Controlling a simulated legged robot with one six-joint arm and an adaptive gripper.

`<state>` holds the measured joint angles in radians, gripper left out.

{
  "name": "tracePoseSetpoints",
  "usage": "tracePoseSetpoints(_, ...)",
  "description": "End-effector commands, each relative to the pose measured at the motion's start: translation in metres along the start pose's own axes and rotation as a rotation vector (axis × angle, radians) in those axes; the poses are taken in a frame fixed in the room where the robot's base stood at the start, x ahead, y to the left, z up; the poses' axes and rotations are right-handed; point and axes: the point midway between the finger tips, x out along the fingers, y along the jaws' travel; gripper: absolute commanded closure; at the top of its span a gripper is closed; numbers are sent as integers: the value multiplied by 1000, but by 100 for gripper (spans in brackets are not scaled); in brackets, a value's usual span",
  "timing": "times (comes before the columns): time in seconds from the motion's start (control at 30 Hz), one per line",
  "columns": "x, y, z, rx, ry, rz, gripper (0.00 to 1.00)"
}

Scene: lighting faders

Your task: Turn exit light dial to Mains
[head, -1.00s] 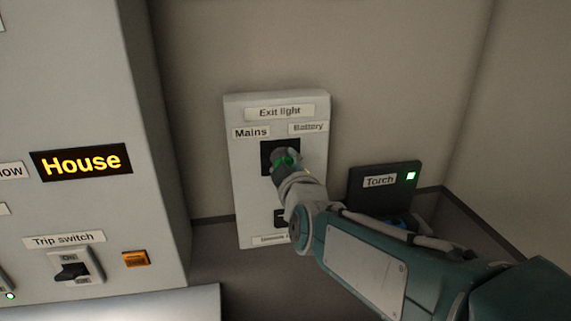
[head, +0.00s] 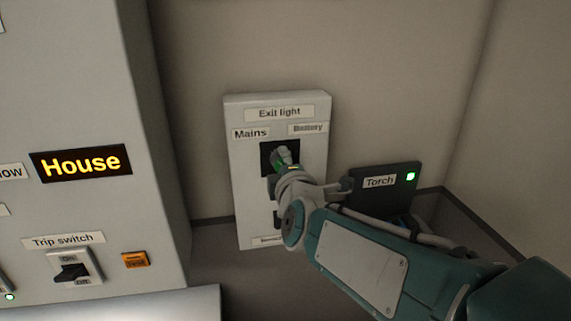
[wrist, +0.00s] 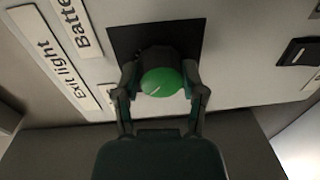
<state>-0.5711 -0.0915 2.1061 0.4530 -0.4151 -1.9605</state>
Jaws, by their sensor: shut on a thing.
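The exit light panel (head: 240,180) is a pale upright plate on the wall, with a Mains label (head: 250,133) at upper left and a Battery label (head: 308,128) at upper right. Its dial (wrist: 162,82) is a round green knob with a short white mark, on a dark square. My gripper (wrist: 160,78) is shut on the dial, one finger on each side of it. In the head view my gripper (head: 284,160) covers most of the dial, and only a little green shows. I cannot tell from there which label the dial points at.
A dark Torch box (head: 385,184) with a lit green light is close right of my wrist. A second dark control (wrist: 300,52) is lower on the panel. A large cabinet with a House sign (head: 80,162) and a trip switch (head: 74,271) stands at left.

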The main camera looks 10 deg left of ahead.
Motion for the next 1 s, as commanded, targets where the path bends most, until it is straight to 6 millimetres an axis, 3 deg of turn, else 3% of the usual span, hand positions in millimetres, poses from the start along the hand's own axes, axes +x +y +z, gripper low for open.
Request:
tracePoseSetpoints(0.57,0,-4,-2,-36,2,-9,94)
tracePoseSetpoints(0.6,0,-4,-2,-36,2,-9,38)
tracePoseSetpoints(0.67,0,-3,-2,-35,2,-8,11)
tracePoseSetpoints(1.0,0,-1,0,-33,-1,-4,11)
